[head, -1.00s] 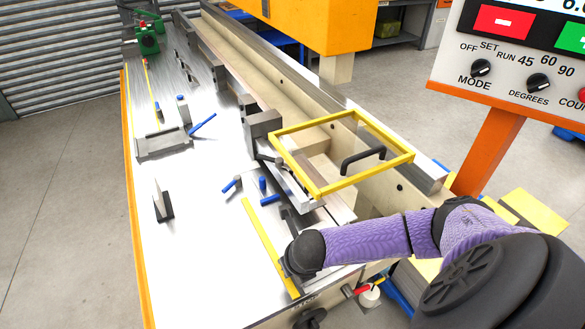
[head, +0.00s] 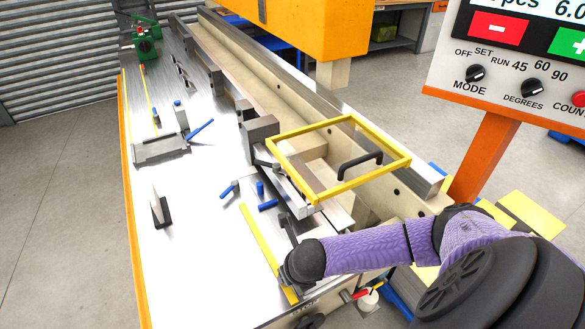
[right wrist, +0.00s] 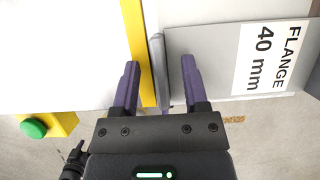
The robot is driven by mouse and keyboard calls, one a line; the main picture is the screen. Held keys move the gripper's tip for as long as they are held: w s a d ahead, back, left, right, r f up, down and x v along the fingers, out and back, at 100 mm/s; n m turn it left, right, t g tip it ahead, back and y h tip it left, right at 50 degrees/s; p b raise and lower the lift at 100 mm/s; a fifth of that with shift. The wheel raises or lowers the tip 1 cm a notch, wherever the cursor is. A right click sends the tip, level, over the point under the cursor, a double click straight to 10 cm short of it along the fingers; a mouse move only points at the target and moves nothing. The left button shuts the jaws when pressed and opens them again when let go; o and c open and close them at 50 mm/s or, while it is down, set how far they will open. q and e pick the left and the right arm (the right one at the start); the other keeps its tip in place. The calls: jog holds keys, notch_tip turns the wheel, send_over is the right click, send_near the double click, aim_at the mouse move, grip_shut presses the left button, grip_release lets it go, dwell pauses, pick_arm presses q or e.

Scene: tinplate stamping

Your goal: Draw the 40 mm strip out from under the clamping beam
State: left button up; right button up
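In the right wrist view a grey plate (right wrist: 205,70) carries a white label (right wrist: 268,58) reading FLANGE 40 mm. A narrow grey upright edge (right wrist: 160,75) stands at its left side, beside a yellow bar; I cannot tell whether it belongs to the strip. My right gripper (right wrist: 160,64) is open, its two purple fingers on either side of this edge and apart from it. In the head view my right wrist hides the fingers. The yellow bar (head: 262,238) lies on the bright table there. The clamping beam cannot be told apart surely. My left gripper is not in view.
A yellow guard frame (head: 296,127) with a black handle (head: 359,163) stands over the machine, just behind my right wrist. Blue-handled tools (head: 267,205) and a dark angled stand (head: 161,210) lie on the table (head: 195,250). A control panel (head: 500,75) is at right.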

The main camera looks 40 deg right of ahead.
jog(key=shift+r, duration=0.15)
jog(key=p+v, duration=0.2)
jog(key=v, duration=0.7)
jog(key=shift+s+r, duration=0.15)
jog(key=shift+s, duration=0.05)
jog(key=shift+r, duration=0.1)
